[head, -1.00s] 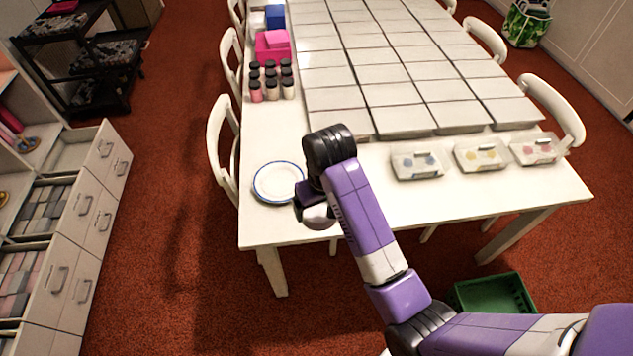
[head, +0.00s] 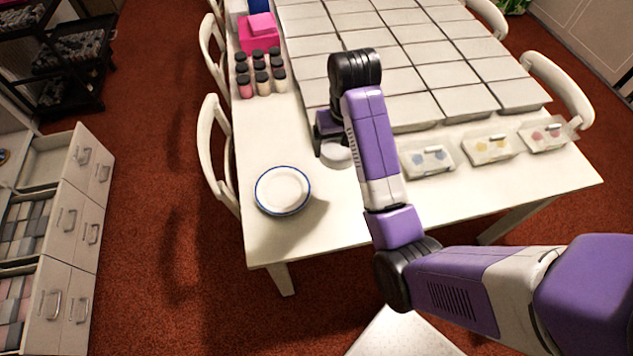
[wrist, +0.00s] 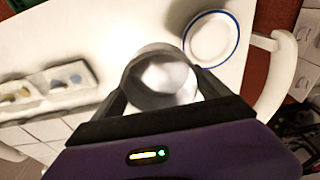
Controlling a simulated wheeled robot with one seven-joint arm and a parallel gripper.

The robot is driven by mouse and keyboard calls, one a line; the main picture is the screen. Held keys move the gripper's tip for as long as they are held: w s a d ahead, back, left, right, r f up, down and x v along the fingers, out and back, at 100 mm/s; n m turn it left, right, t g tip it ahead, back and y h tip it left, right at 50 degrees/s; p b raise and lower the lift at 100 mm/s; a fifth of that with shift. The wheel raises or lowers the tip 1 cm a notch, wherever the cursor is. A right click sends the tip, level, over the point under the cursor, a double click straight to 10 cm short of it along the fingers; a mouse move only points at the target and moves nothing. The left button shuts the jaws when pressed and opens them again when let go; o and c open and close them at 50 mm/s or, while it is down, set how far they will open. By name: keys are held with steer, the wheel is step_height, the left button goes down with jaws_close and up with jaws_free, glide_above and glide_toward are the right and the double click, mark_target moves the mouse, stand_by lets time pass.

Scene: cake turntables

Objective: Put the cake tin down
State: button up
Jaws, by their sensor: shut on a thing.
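The cake tin (wrist: 160,77) is a round, pale grey tin between the two fingers of my gripper (wrist: 163,100) in the wrist view. My gripper is shut on it. In the head view, the tin (head: 338,154) shows below my gripper (head: 332,140), over the white table (head: 335,222). I cannot tell whether its base touches the table top. Part of the tin is hidden by my wrist. A white plate with a blue rim (head: 283,190) lies on the table to the left of the tin, apart from it; the plate also shows in the wrist view (wrist: 211,38).
Paint trays (head: 428,160) stand to the right of my gripper. Grey slabs (head: 412,82) cover the table behind it. Jars with black lids (head: 262,76) and a pink box (head: 259,35) stand at the back left. The front of the table is clear around the plate.

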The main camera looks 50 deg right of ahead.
mark_target(337, 153)
steer(key=shift+w+d+f+b, duration=0.15)
steer(key=shift+f+b, duration=0.25)
step_height(337, 153, down, 2)
steer(key=shift+f+b, duration=0.2)
steer(key=shift+b, duration=0.9)
step_height(337, 153, down, 17)
steer(key=shift+r+b, duration=0.1)
steer(key=shift+b, duration=0.75)
steer(key=o, duration=1.2)
